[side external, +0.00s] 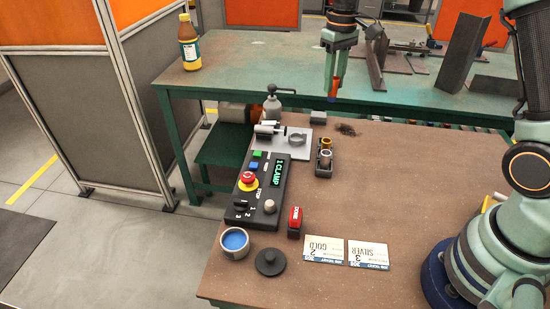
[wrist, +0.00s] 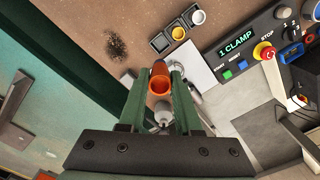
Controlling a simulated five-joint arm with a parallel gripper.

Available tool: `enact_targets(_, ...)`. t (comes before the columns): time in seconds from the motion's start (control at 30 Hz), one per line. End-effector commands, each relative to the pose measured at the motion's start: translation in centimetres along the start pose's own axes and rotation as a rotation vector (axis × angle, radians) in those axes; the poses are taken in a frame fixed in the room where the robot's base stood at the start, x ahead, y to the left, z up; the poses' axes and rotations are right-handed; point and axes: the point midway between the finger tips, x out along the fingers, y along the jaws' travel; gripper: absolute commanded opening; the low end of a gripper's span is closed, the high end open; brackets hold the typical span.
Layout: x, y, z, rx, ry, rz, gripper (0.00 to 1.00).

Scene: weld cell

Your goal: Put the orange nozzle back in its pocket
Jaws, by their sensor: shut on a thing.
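The orange nozzle (side external: 334,89) is between the fingers of my gripper (side external: 335,82), in the air near the front edge of the green table. In the wrist view the nozzle (wrist: 160,82) shows its round open end, with a green finger of my gripper (wrist: 161,76) on each side. A small dark rack (side external: 323,171) stands on the brown table, below my gripper in the side view. In the wrist view an empty dark pocket (wrist: 160,42) is at its left end. Beside it sit a gold nozzle (wrist: 179,31) and a silver nozzle (wrist: 197,17).
A control panel (side external: 264,188) reading "1 CLAMP" and a grey clamp fixture (side external: 301,149) stand left of the rack. A dark smudge (side external: 346,130) lies behind the rack. A blue-filled pot (side external: 235,241), a red-topped block (side external: 295,217) and cards (side external: 324,249) are in front.

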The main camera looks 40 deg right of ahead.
Motion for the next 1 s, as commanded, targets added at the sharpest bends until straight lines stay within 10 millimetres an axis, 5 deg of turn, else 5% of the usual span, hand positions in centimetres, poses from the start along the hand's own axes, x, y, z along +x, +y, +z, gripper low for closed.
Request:
enact_targets(0.4, 9.4, -0.1, 0.1, 0.0, -0.002, 0.0, 0.0)
enact_targets(1.0, 14.9, 0.0, 0.0, 0.0, 0.001, 0.0, 0.0)
